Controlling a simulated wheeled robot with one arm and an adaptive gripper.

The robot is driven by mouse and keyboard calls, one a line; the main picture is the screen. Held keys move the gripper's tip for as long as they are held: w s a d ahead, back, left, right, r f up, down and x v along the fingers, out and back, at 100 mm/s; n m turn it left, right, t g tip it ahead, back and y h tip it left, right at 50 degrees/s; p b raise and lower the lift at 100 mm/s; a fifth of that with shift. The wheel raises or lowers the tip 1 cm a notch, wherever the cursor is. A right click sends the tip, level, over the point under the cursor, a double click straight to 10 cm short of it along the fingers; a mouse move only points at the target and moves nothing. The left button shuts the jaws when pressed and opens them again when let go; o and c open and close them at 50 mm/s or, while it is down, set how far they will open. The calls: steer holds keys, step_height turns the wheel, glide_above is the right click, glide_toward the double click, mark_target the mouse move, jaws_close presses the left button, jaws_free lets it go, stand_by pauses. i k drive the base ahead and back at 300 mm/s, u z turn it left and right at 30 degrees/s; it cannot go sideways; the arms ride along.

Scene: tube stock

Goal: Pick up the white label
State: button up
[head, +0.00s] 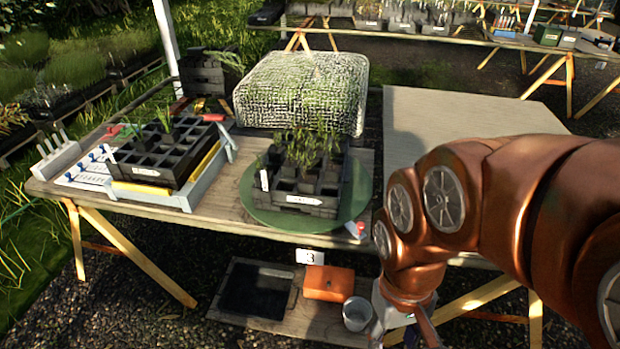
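Several white labels show in the head view. A small upright white label (265,180) stands at the left side of the black cell tray (325,190) on the green round board (250,211). Another white label (303,199) lies flat against that tray's front face. A white card marked "3" (309,257) hangs at the table's front edge. I cannot tell which one the task means. My gripper (408,326) is low at the bottom, right of and below the table's front edge, away from these labels. Its fingertips are cut off or unclear, so its opening cannot be judged.
A second black tray (165,155) sits in a grey-blue frame at left. A mesh-covered block (303,92) stands behind. A red-and-white item (355,230) lies at the front edge. An orange box (329,283) and metal bucket (357,314) are below. The right tabletop (455,115) is bare.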

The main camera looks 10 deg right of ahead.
mark_target(107, 146)
steer(key=k, duration=0.55)
steer(key=u, duration=1.15)
steer(key=i, duration=0.8)
steer(key=u, duration=0.85)
steer(key=i, duration=1.1)
steer(key=z, duration=0.9)
steer(key=i, duration=0.85)
steer(key=u, duration=1.2)
steer(key=k, duration=0.15)
steer(key=z, duration=0.05)
